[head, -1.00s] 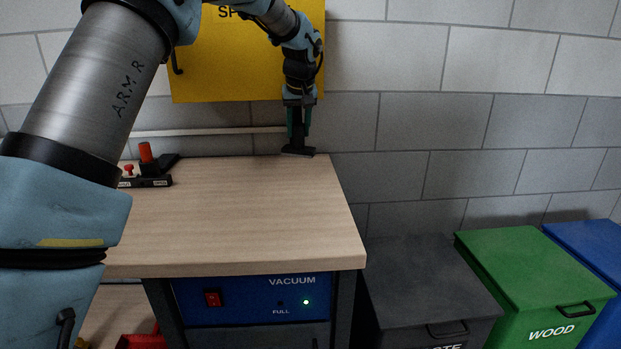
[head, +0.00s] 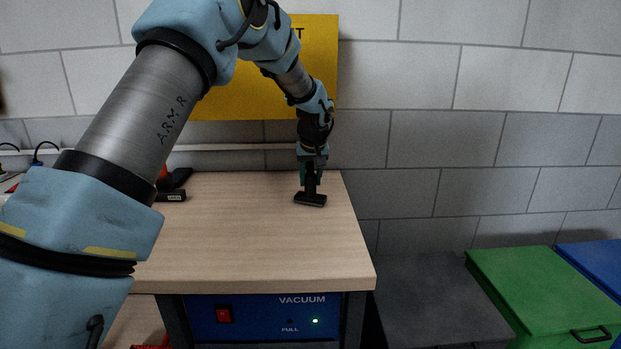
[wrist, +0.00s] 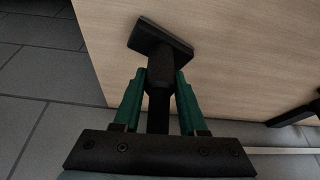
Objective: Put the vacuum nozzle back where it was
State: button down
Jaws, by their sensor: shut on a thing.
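The vacuum nozzle (head: 311,199) is black, with a flat wide head on a narrow neck. My gripper (head: 311,168) is shut on its neck from above, near the back right corner of the wooden bench top (head: 250,240). In the wrist view the green fingers of my gripper (wrist: 160,88) stand on both sides of the neck, and the nozzle head (wrist: 160,40) points away from them near the bench edge. I cannot tell whether the head touches the bench top.
A black holder (head: 171,196) with dark and red items is partly hidden behind my arm at the bench's left. The blue vacuum unit (head: 262,317) sits below with a green light on. A grey bin (head: 435,305), green bin (head: 545,290) and blue bin (head: 600,265) stand right.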

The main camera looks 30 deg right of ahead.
jog(key=shift+c, duration=2.3)
grip_release()
jog(key=shift+f, duration=0.1)
jog(key=shift+r, duration=0.25)
jog(key=b+v, duration=0.2)
jog(key=v, duration=1)
jog(key=shift+n+g+y, duration=0.7)
jog(key=shift+n+g, duration=0.2)
jog(key=s+a+f, duration=0.1)
jog(key=a+f, duration=0.2)
jog(key=a, duration=0.8)
jog(key=s+a+f, duration=0.2)
jog(key=a+f, duration=0.1)
jog(key=a, duration=0.8)
jog(key=s+a+f, duration=0.2)
jog(key=a+f, duration=0.1)
jog(key=a, duration=0.8)
jog(key=shift+s+a+f, duration=0.2)
jog(key=shift+a+f, duration=0.1)
jog(key=shift+a, duration=0.05)
jog(key=s+a+f+n, duration=0.1)
jog(key=s+a+f, duration=0.3)
jog(key=s+a, duration=0.5)
jog(key=shift+s+a+g, duration=0.25)
jog(key=shift+s+g, duration=0.15)
jog(key=shift+s, duration=0.1)
